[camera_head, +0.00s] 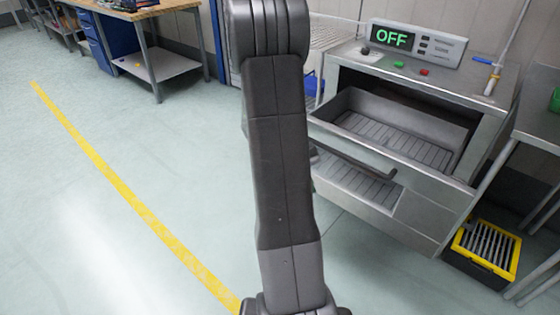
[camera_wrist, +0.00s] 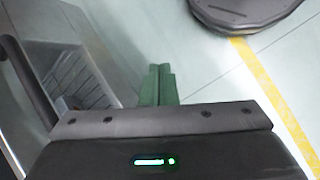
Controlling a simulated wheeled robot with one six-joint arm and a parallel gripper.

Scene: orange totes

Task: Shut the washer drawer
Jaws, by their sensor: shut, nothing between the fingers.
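The washer is a grey metal cabinet (camera_head: 491,140) at the right of the head view. Its drawer (camera_head: 432,182) is pulled out, showing a slatted, empty-looking inside. A dark bar handle (camera_head: 350,157) runs along the drawer's front. My gripper (camera_wrist: 160,72) shows in the wrist view with its green fingers together and nothing between them. In that view, grey metal of the washer (camera_wrist: 105,35) lies to the left of the fingers, and the dark handle (camera_wrist: 27,75) is near the left edge. The fingers appear apart from the handle. My arm hides the gripper in the head view.
A control box reading OFF (camera_head: 417,42) stands on the washer top, with green and red buttons before it. A yellow-rimmed black crate (camera_head: 484,252) sits on the floor right of the washer. A metal table (camera_head: 541,118) stands at the right edge. The floor at left is clear.

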